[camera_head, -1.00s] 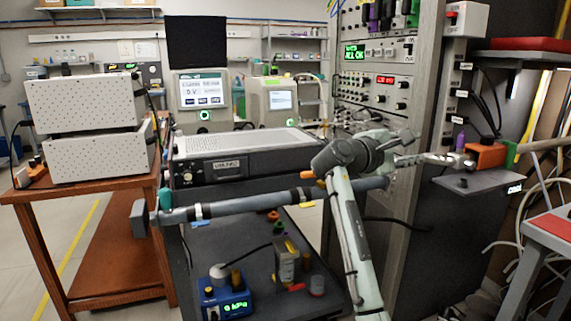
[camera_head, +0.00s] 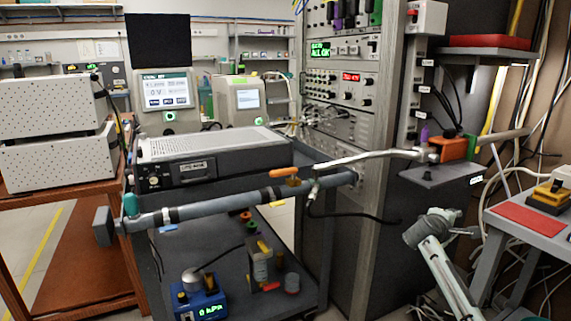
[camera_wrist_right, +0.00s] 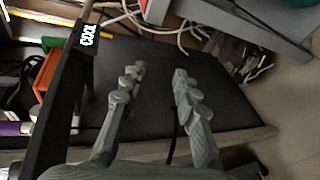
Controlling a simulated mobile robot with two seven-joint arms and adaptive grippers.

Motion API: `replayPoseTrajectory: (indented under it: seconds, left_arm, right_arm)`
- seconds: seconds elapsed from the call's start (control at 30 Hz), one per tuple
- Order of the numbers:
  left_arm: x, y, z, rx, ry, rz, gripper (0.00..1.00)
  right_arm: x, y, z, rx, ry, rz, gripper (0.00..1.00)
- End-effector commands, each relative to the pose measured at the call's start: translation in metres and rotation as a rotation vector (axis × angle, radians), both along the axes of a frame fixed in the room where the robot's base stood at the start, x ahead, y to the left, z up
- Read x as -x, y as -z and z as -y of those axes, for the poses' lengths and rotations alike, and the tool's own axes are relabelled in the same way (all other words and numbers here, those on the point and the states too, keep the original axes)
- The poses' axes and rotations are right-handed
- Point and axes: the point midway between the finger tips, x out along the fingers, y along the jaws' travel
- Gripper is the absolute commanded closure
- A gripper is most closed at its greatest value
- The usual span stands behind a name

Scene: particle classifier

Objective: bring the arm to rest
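My right gripper (camera_head: 462,232) is at the lower right of the head view, below the dark shelf (camera_head: 425,177) on the rack's side. In the right wrist view my right gripper (camera_wrist_right: 160,72) shows two grey fingers spread apart with nothing between them. The dark shelf (camera_wrist_right: 225,95) fills the background behind the fingers. My left gripper is in neither view.
A grey pipe (camera_head: 215,208) with an orange-handled valve (camera_head: 285,174) crosses in front of the rack (camera_head: 345,128). An orange block (camera_head: 453,149) sits by the shelf. A grey table with a red mat (camera_head: 527,221) stands at right. Cables hang behind.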

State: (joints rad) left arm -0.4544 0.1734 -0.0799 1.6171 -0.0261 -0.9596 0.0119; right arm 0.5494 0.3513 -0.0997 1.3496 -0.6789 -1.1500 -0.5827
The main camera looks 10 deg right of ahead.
Motion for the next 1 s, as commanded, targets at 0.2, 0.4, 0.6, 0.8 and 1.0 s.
replayPoseTrajectory:
  seconds: [0.2, 0.4, 0.6, 0.8, 1.0]
  left_arm:
    - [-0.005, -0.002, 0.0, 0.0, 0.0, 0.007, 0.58]
    - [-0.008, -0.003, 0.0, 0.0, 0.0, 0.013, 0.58]
    - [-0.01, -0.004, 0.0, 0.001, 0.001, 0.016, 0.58]
    - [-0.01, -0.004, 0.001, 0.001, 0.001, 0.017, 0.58]
    - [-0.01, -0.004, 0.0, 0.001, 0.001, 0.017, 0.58]
  right_arm:
    - [-0.038, 0.043, -0.064, -0.571, -0.051, 0.309, 0.7]
    - [-0.049, 0.074, -0.119, -0.999, -0.009, 0.464, 0.7]
    - [-0.003, 0.152, -0.139, -1.008, 0.025, 0.358, 0.7]
    - [0.072, 0.244, -0.165, -1.035, 0.079, 0.222, 0.7]
    - [0.187, 0.341, -0.197, -1.068, 0.157, 0.057, 0.7]
